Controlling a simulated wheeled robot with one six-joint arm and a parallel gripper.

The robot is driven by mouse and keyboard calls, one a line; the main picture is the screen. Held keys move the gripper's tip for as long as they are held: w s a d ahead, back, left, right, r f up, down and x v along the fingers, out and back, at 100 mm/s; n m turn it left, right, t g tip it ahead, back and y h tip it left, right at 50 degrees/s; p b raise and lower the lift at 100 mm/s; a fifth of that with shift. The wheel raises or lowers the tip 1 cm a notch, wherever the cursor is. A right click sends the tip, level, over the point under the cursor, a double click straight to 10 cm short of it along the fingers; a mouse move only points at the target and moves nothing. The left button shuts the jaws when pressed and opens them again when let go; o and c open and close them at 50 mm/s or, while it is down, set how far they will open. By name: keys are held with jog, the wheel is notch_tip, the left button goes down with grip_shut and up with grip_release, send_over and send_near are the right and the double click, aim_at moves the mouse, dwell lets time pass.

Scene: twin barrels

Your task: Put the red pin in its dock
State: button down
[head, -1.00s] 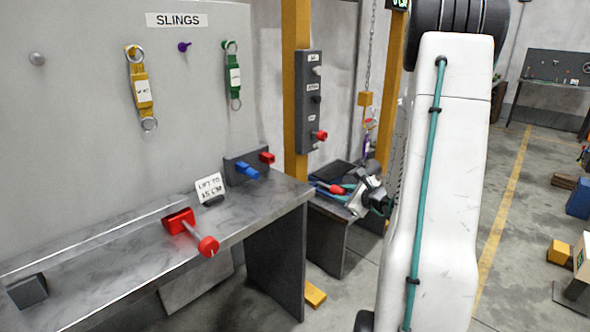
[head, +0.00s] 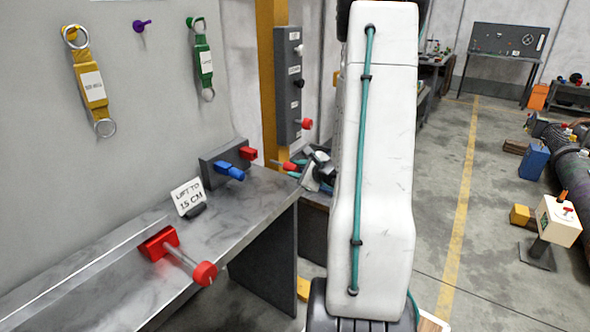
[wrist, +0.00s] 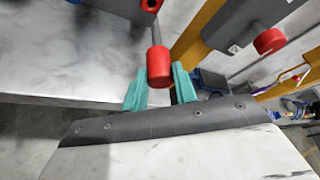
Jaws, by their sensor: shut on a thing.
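My gripper (head: 312,174) is past the far right corner of the bench. Its teal fingers (wrist: 160,88) are shut on the red pin, whose red head (wrist: 158,67) and grey shaft show in the wrist view. The red head (head: 289,166) also shows in the head view, left of the gripper. The red dock (head: 249,153) sits on a dark block at the bench's right end; its edge shows at the top of the wrist view (wrist: 151,4). The shaft points toward it; I cannot tell whether the tip touches or enters it.
A red clamp (head: 158,243) with a rod and red knob lies on the bench (head: 110,290). A "LIFT TO 15 CM" sign (head: 188,197) stands behind it. A dark panel (head: 288,85) with a red knob is on the yellow post.

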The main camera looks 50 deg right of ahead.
aim_at(286, 164)
jog(key=shift+w+a, duration=0.2)
jog(key=shift+w, duration=2.55)
jog(key=shift+w+a, duration=0.15)
jog(key=shift+w, duration=1.55)
jog(key=shift+w+a, duration=0.15)
jog(key=shift+w, duration=1.55)
jog(key=c, duration=1)
grip_release()
jog(key=shift+c, duration=0.2)
jog(key=v, duration=0.8)
